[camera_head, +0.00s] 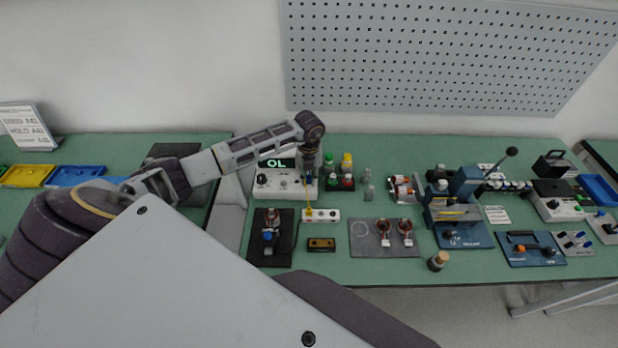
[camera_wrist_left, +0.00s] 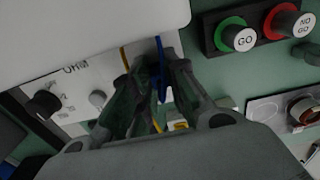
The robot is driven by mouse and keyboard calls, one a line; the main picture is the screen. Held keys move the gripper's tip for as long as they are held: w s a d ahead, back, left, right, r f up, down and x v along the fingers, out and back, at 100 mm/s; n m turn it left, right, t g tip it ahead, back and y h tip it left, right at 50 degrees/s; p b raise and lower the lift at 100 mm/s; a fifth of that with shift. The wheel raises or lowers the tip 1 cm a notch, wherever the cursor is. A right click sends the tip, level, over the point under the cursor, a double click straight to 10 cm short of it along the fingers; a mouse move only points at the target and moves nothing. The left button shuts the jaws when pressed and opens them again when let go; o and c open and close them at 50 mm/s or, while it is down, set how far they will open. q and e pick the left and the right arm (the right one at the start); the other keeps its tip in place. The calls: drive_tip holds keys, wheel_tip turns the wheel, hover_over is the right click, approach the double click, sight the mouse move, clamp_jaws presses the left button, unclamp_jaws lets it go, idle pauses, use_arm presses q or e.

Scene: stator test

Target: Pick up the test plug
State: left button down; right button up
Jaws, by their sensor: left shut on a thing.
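My left gripper (camera_head: 308,180) reaches down from above, in front of the test meter (camera_head: 275,182) whose display reads OL. In the left wrist view its fingers (camera_wrist_left: 152,100) are shut on the test plug, which is mostly hidden between them. A blue lead (camera_wrist_left: 160,62) and a yellow lead (camera_wrist_left: 125,60) run up beside the fingers. In the head view a thin yellow lead (camera_head: 308,200) drops from the gripper to a white terminal strip (camera_head: 320,215). My right gripper is not in view.
Green GO and red NO GO buttons (camera_wrist_left: 235,35) stand close by. A stator on a dark mat (camera_head: 268,238), a small dark-and-brass block (camera_head: 321,244) and a grey mat with two copper-wound parts (camera_head: 365,250) lie in front. A blue press (camera_head: 462,200) stands further right.

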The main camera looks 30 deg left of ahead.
sight(309, 176)
use_arm(q)
drive_tip(key=shift+r+b, duration=0.9)
drive_tip(key=shift+r, duration=4.1)
drive_tip(key=s+d+p, duration=0.1)
drive_tip(key=s+d, duration=0.5)
drive_tip(key=d, duration=0.7)
drive_tip(key=shift+s+d+p, duration=0.2)
drive_tip(key=shift+d+p, duration=0.1)
drive_tip(key=shift+f, duration=0.15)
